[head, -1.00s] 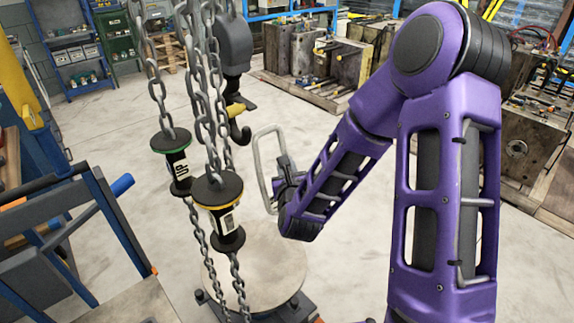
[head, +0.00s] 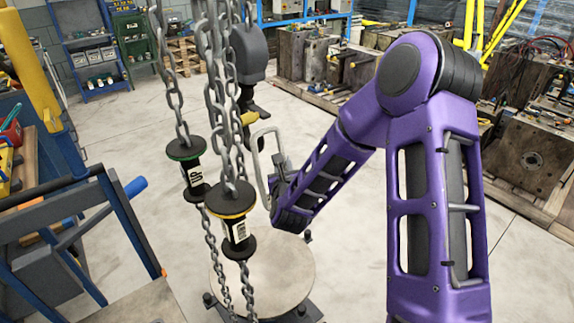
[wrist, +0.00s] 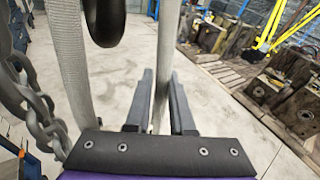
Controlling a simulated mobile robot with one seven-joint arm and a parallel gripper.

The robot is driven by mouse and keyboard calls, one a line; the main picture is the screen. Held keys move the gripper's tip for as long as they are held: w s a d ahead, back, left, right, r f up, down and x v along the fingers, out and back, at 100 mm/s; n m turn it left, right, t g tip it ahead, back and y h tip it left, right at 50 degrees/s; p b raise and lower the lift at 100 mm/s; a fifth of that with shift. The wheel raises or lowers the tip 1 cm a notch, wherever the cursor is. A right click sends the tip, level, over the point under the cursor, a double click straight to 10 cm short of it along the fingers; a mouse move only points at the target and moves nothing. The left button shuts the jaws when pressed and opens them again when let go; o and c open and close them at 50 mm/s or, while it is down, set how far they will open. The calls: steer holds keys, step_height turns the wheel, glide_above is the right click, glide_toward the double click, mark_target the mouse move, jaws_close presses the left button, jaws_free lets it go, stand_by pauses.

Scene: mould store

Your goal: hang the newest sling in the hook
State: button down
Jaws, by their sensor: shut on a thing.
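A pale grey sling (head: 256,166), a tall loop, is held upright by my gripper (head: 277,180). In the wrist view one strand of the sling (wrist: 166,62) runs between my two fingers (wrist: 157,80), which are shut on it; the other strand stands to the left. The dark hook (head: 247,138) with a yellow latch hangs below a dark grey hook block (head: 248,55), close to the top of the sling. In the wrist view the lower curve of the hook (wrist: 104,22) shows between the two strands. I cannot tell whether it passes through the loop. Chains partly hide the hook.
Several chains (head: 214,100) hang just left of the hook, with a green-rimmed pendant (head: 194,172) and a yellow-rimmed pendant (head: 233,215). A round plate (head: 270,275) lies below. A blue-framed bench (head: 118,215) stands at left. Mould blocks (head: 530,155) stand on pallets at right.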

steer(key=w+a+f+b, duration=0.3)
steer(key=w+f+b, duration=0.1)
steer(key=w+f, duration=0.1)
steer(key=shift+w+a+f+b, duration=0.15)
steer(key=shift+w+a+b, duration=0.15)
steer(key=shift+a, duration=0.05)
stand_by(1.1)
stand_by(0.6)
